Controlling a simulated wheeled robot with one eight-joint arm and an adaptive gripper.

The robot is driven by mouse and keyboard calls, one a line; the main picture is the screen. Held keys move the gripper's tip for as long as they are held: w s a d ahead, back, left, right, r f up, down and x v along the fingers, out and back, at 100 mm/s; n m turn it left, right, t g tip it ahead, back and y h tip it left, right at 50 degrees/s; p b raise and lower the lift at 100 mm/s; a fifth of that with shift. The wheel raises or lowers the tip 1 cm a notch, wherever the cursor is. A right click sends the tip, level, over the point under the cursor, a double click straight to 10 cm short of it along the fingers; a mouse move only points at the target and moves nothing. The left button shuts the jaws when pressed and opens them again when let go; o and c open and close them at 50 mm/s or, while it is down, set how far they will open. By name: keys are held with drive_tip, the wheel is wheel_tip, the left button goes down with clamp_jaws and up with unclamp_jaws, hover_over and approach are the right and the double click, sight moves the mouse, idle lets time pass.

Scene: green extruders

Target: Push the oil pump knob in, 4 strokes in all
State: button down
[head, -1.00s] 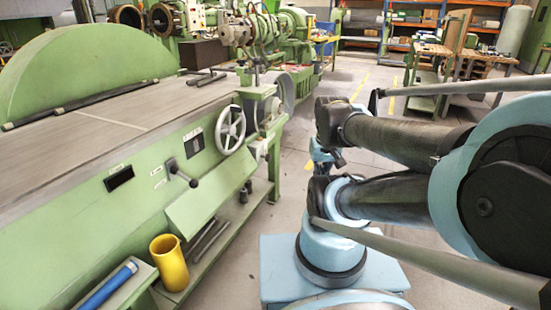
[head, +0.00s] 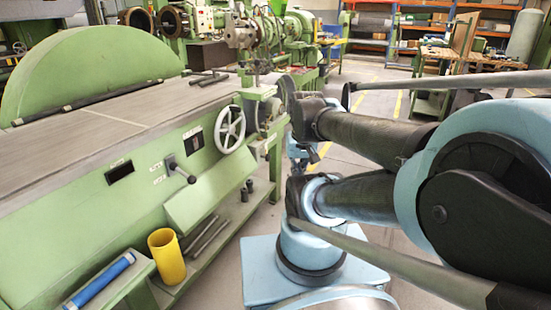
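The green machine (head: 140,215) with a long flat bed fills the left side. No part of it can be told for certain as the oil pump knob. A short lever with a dark ball end (head: 191,179) sticks out of its front panel. A pale handwheel (head: 229,130) is to the right of that lever, near the machine's end. My arm reaches in from the right, and its far joints are close to the machine's right end. My gripper's fingers cannot be made out; the arm's own links may hide them.
A yellow cylinder (head: 167,257) and a blue tube (head: 100,282) are by the machine's front. Dark rods (head: 207,236) lie on its low shelf. A green workbench (head: 436,82) and shelving (head: 420,30) stand at the back. Open floor lies between.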

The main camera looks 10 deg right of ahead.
sight(265, 157)
drive_tip(key=w+d+r+m+y, duration=0.1)
drive_tip(key=w+r+m, duration=0.1)
drive_tip(key=w+m, duration=0.6)
drive_tip(key=w+r+m+y, duration=0.15)
drive_tip(key=w+m, duration=0.25)
drive_tip(key=w, duration=0.9)
drive_tip(key=w+d+f+m, duration=0.3)
drive_tip(key=w+f+m, duration=0.2)
drive_tip(key=w, duration=0.4)
drive_tip(key=w+d+f+m, duration=0.3)
drive_tip(key=w+f+m, duration=0.3)
drive_tip(key=w, duration=0.3)
drive_tip(key=shift+w+f+y, duration=0.2)
drive_tip(key=shift+w+y, duration=0.2)
drive_tip(key=shift+y, duration=0.05)
drive_tip(key=shift+a+f, duration=0.1)
drive_tip(key=w+a+f, duration=0.3)
drive_tip(key=a+f, duration=0.3)
drive_tip(key=f, duration=0.3)
drive_tip(key=shift+w+a+f, duration=0.2)
drive_tip(key=shift+w+f, duration=0.05)
drive_tip(key=shift+f, duration=0.05)
